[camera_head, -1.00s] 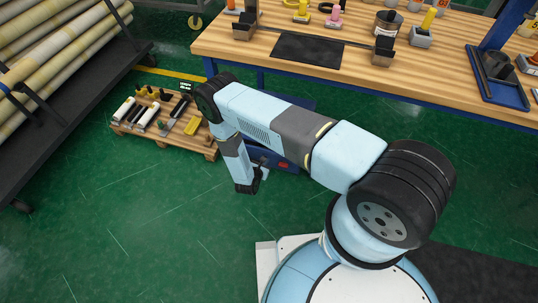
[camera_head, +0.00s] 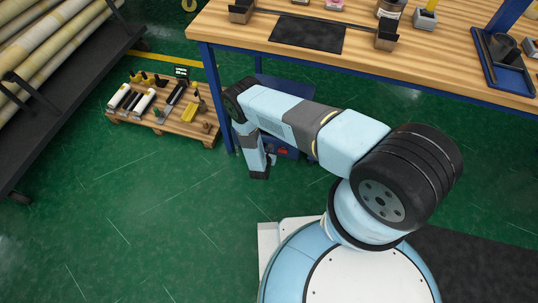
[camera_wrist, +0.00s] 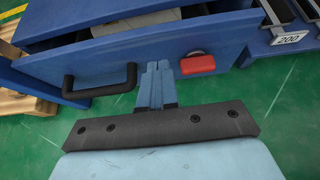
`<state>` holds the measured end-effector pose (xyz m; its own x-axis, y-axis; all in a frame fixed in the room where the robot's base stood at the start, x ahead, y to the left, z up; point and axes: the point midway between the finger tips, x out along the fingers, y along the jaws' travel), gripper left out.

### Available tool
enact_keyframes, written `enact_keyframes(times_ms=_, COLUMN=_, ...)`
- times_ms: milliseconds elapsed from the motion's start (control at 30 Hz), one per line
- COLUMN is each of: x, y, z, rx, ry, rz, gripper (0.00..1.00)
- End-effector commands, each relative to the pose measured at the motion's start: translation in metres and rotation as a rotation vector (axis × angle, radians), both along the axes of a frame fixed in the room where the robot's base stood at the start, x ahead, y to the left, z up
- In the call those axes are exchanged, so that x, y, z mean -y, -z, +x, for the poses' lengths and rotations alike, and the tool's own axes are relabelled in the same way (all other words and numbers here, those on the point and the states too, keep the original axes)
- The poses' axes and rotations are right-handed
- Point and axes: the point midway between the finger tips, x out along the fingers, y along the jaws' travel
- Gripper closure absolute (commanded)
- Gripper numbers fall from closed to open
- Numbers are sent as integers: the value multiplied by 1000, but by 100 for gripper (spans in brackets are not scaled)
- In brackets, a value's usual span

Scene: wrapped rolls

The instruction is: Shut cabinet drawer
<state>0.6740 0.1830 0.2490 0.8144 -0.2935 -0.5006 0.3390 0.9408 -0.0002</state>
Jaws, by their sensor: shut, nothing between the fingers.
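In the wrist view a blue cabinet drawer (camera_wrist: 225,50) stands partly open, with a light grey item (camera_wrist: 150,20) inside it. Its front carries a black bar handle (camera_wrist: 100,78) on the left and a red block (camera_wrist: 197,65) on the right. My gripper (camera_wrist: 157,70) is shut and empty, its fingertips at the drawer front between the handle and the red block. I cannot tell whether they touch it. In the head view my gripper (camera_head: 262,172) hangs low beside the blue cabinet (camera_head: 285,85) under the bench, and my arm hides much of the cabinet.
A wooden workbench (camera_head: 420,70) with blue legs stands above the cabinet. A pallet (camera_head: 185,125) with several tools and rollers lies to the left. A dark rack (camera_head: 85,95) of wrapped rolls is at far left. Green floor (camera_head: 130,235) in front is clear.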

Motion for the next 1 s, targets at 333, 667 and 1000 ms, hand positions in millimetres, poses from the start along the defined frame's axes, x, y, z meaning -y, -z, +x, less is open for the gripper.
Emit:
enact_keyframes(times_ms=333, x=13, y=2, z=36, rx=0, ry=2, rz=1, gripper=100)
enact_keyframes(times_ms=667, x=15, y=2, z=40, rx=0, ry=1, rz=0, gripper=100)
enact_keyframes(times_ms=1000, x=22, y=1, z=61, rx=3, ry=-1, rz=-1, gripper=100)
